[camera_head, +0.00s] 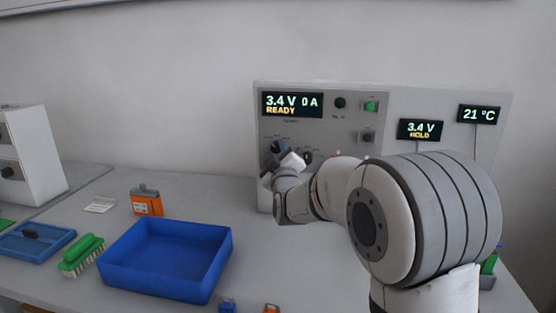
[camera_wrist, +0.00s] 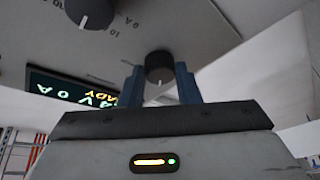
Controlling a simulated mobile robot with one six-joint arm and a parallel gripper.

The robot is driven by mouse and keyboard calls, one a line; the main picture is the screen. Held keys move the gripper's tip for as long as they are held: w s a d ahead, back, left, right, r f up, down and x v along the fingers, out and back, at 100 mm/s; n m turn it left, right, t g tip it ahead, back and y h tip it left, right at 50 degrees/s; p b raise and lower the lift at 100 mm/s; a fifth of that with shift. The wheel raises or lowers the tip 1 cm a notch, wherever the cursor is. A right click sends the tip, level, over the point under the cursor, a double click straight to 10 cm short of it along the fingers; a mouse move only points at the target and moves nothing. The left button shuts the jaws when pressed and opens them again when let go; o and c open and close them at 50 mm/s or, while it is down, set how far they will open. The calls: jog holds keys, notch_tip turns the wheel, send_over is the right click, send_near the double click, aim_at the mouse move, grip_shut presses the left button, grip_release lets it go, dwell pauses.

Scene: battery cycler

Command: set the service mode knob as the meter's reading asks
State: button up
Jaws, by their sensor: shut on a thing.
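The cycler's front panel (camera_head: 330,120) stands against the wall, with a display (camera_head: 292,104) reading 3.4 V, 0 A, READY. A separate meter display (camera_head: 420,129) to its right reads 3.4 V, HOLD. In the wrist view, my gripper (camera_wrist: 160,76) has its two blue fingers on either side of a black knob (camera_wrist: 160,66) with a pale pointer line, and is shut on it. Another black knob (camera_wrist: 92,10) with a numbered scale is apart from the fingers. In the head view, my gripper (camera_head: 290,160) partly hides the knobs. The held knob's label is not readable.
A third display (camera_head: 479,114) reads 21 °C. A green button (camera_head: 370,105) is on the panel's upper right. A blue bin (camera_head: 170,255), an orange battery (camera_head: 146,202) and a green brush (camera_head: 82,255) are on the bench, left of my arm.

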jog(key=shift+n, duration=0.6)
jog(key=o, duration=1)
jog(key=shift+c, duration=0.2)
jog(key=shift+b, duration=0.3)
jog(key=v, duration=0.7)
jog(key=shift+s+d+b, duration=0.2)
jog(key=shift+s+b, duration=0.2)
jog(key=shift+s, duration=0.05)
jog(key=shift+r+g, duration=0.1)
jog(key=shift+g, duration=0.2)
